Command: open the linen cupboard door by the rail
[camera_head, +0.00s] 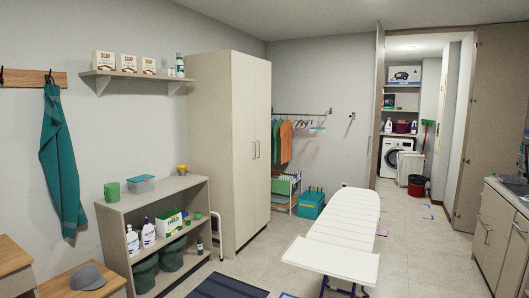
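The tall beige cupboard (222,150) stands against the left wall, beyond the low shelf unit. I take it for the linen cupboard, though no label shows. Its two doors (262,190) face right and look shut, with a thin seam between them. Two slim upright rail handles (256,149) sit side by side at the seam, about mid-height. What is inside the cupboard is hidden. Neither of my grippers is in view, and nothing touches the handles.
An ironing board (340,225) stands right of the cupboard, with floor (280,235) between. A folded step stool (217,235) leans near the cupboard's front left. The open shelf unit (120,215) is at left, a dark rug (228,287) in front. Counter cabinets (495,235) line the right.

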